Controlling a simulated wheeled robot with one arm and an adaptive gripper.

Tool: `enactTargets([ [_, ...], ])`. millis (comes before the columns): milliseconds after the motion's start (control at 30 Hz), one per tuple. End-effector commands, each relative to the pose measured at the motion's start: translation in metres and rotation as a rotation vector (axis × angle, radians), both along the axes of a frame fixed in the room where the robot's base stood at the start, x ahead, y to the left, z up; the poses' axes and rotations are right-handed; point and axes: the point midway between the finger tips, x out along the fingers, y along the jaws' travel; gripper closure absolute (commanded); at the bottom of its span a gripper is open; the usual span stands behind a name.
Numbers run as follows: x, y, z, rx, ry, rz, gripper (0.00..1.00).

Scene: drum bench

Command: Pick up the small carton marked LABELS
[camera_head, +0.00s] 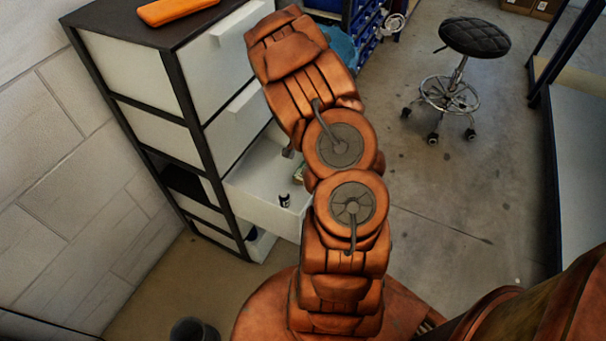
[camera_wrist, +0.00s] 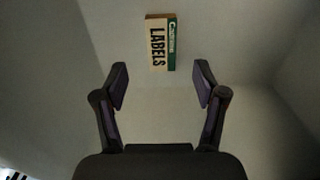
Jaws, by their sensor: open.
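The small carton marked LABELS (camera_wrist: 160,44) lies in the wrist view near the top, on a pale grey surface. It has a cream face with dark lettering and a green strip along its right side. My gripper (camera_wrist: 160,84) is open and empty, with its two dark fingers apart. The carton is beyond the fingertips, in line with the gap between them and not touched. In the head view my orange arm hides the gripper and part of an open white drawer (camera_head: 248,195). A small green and cream bit (camera_head: 298,173) shows in that drawer beside my arm; I cannot tell if it is the carton.
The drawer belongs to a dark-framed cabinet (camera_head: 188,90) with white fronts. A small black and white item (camera_head: 284,200) sits at the drawer's front. An orange case (camera_head: 175,10) lies on top. A black stool (camera_head: 474,38) stands on open floor at the right.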

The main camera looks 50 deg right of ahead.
Motion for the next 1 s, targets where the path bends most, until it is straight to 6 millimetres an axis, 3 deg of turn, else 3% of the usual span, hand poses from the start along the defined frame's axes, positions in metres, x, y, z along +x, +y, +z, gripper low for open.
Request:
enactTargets([
  [367, 0.001, 0.000, -0.028, 0.001, 0.002, 0.003, 0.29],
  [633, 0.002, -0.001, -0.063, 0.002, 0.004, 0.002, 0.29],
  [900, 0.003, -0.002, -0.066, 0.000, 0.001, 0.002, 0.29],
  [1000, 0.003, -0.001, -0.066, 0.000, 0.001, 0.002, 0.38],
])
